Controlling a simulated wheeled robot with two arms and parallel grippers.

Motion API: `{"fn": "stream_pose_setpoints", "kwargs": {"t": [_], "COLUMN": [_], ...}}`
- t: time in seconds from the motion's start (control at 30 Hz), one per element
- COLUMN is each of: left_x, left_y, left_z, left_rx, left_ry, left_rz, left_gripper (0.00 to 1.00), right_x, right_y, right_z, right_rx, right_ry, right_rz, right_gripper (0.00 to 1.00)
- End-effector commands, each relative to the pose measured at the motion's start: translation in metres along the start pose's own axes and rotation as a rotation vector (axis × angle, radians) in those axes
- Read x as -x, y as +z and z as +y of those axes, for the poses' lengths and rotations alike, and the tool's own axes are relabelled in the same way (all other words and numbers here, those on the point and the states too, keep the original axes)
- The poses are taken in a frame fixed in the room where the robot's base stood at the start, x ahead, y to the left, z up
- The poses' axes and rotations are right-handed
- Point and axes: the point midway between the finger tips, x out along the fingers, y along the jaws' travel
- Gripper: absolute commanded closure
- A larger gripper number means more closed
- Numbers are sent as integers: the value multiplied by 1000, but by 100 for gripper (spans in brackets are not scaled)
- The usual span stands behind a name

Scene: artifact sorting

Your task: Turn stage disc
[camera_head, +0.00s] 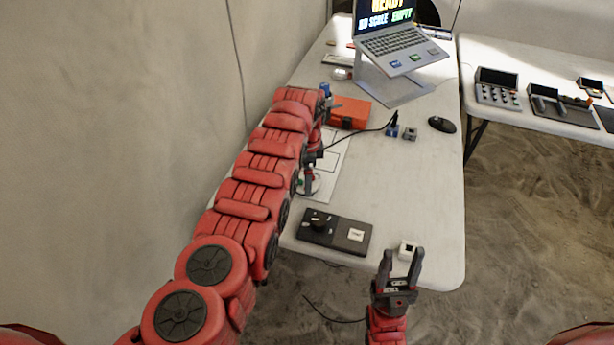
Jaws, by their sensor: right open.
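A small pale disc-like part (313,185), likely the stage disc, shows on the table beside my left arm. It is small and partly covered, so its details are unclear. My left gripper (308,182) points down at it from the end of the red arm. I cannot tell whether its fingers are open or shut, or whether they touch the disc. My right gripper (402,256) is open and empty at the table's front edge. A small white block with a dark top (407,247) lies just behind its fingertips, apart from my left gripper.
A black device with a knob (335,232) lies at the front of the white table (425,205). An orange case (349,113), small blue and grey blocks (401,132), a black mouse (442,125) and a laptop on a stand (396,48) are farther back. The table's right front is mostly clear.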

Motion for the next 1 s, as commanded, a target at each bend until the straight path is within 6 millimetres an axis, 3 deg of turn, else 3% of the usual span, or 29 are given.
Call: {"fn": "stream_pose_setpoints", "kwargs": {"t": [0.3,0.63,1.0], "left_x": [-2,-2,-2], "left_y": [0,1,1], "left_z": [0,0,0], "left_rx": [1,1,34], "left_ry": [1,1,1], "left_rz": [0,-1,0], "left_gripper": [2,61,63], "right_x": [0,0,1], "right_y": [0,0,0], "right_z": [0,0,0], "right_rx": [0,0,0], "right_ry": [0,0,0], "right_rz": [0,0,0], "right_gripper": [50,50,50]}}
